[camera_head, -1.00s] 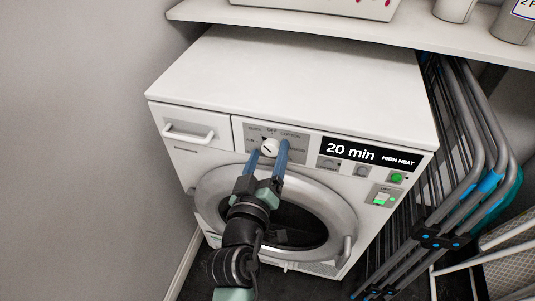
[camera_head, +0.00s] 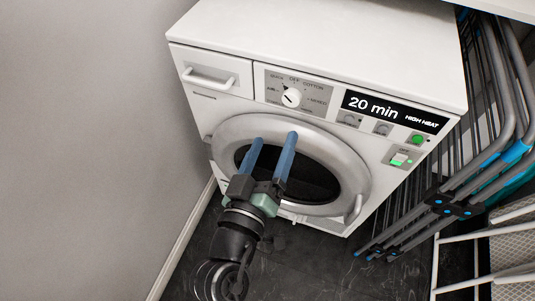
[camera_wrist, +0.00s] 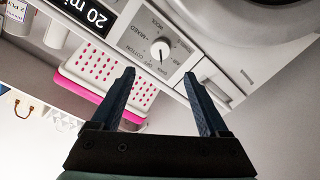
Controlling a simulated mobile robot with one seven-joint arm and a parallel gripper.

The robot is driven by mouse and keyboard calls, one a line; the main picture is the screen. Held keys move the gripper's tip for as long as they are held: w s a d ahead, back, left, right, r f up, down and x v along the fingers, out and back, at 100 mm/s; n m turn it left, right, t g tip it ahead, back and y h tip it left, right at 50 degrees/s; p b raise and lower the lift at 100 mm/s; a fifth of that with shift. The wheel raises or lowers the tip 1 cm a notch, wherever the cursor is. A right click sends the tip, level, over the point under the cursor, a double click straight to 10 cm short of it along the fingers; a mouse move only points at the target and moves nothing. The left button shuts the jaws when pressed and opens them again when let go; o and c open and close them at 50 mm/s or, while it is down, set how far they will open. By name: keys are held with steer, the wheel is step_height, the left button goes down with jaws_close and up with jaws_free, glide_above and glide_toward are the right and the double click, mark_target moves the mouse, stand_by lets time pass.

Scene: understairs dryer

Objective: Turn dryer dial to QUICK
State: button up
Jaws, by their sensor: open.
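The dryer dial (camera_head: 291,97) is a round white knob with a dark line on a grey panel (camera_head: 315,110) marked QUICK, OFF, COTTON and MIXED. In the head view its line slants toward the upper left; I cannot tell exactly which label it marks. The dial also shows in the wrist view (camera_wrist: 160,50), beyond and between the fingertips. My gripper (camera_head: 275,139) is open and empty, its two blue fingers apart. In the head view its tips appear below the dial, in front of the round door, clear of the dial. The wrist view also shows the open gripper (camera_wrist: 159,74).
The dryer display (camera_head: 395,112) reads 20 min, HIGH HEAT. A green button (camera_head: 417,139) and a lit switch (camera_head: 399,158) sit at its right. A folded drying rack (camera_head: 475,180) stands right of the dryer. A grey wall (camera_head: 90,130) is close on the left.

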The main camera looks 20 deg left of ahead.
steer(key=shift+s, duration=1.15)
steer(key=w+d+r+m+t+h, duration=0.1)
steer(key=w+d+r+m+t, duration=0.15)
steer(key=r, duration=0.65)
steer(key=w+d+r+m+t+h, duration=0.1)
steer(key=w+d+r+m, duration=0.15)
steer(key=r, duration=0.75)
steer(key=w+d+r+m+t+h, duration=0.1)
steer(key=d+r+t, duration=0.15)
steer(key=r, duration=0.65)
steer(key=s+d+r+m+t+y, duration=0.15)
steer(key=s+r, duration=0.25)
steer(key=r, duration=0.5)
steer(key=s+d+r+t+y, duration=0.1)
steer(key=s+d+r+t, duration=0.15)
steer(key=r, duration=0.75)
step_height(320, 180, up, 28)
steer(key=a+p, duration=0.1)
steer(key=p, duration=2.8)
step_height(320, 180, down, 70)
steer(key=b, duration=7)
steer(key=shift+s, duration=0.15)
steer(key=shift+d+n+h, duration=0.1)
steer(key=shift+n+h, duration=0.15)
